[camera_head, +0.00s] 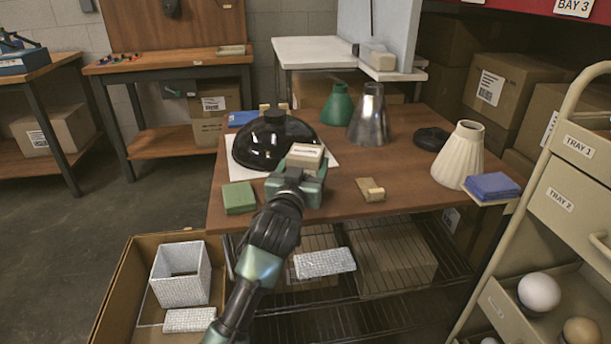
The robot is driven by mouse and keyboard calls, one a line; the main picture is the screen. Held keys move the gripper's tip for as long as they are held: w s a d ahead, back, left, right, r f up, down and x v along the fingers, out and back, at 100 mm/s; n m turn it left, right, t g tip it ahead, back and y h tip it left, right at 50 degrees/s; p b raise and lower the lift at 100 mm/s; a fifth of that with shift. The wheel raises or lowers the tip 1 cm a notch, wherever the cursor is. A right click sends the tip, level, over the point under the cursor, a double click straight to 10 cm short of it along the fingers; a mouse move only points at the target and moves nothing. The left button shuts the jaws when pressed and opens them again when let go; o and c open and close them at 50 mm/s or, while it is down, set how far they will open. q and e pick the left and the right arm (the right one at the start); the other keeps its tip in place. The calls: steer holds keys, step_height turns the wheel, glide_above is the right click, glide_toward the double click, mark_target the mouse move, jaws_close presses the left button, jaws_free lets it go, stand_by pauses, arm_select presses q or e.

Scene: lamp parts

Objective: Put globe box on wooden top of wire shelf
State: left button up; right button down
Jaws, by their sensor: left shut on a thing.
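The wooden top (335,187) of the wire shelf is in the middle of the head view, with wire tiers below it. My left gripper (298,174) reaches over its front edge and is shut on a small pale box (305,154) with dark print, which looks like the globe box. The box is in front of a glossy black dome shade (262,143) on the wooden top. The gripper hides the box's lower part, so I cannot tell whether it touches the wood. My right gripper is not in view.
A carton (120,293) stands front left; a tray cart (570,190) is at right.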

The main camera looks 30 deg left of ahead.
arm_select(q)
step_height(320, 180, down, 2)
steer(key=shift+r, duration=0.1)
steer(key=o, duration=1.8)
steer(key=shift+f, duration=0.2)
steer(key=shift+r, duration=0.1)
steer(key=p+v, duration=0.1)
steer(key=v, duration=1.1)
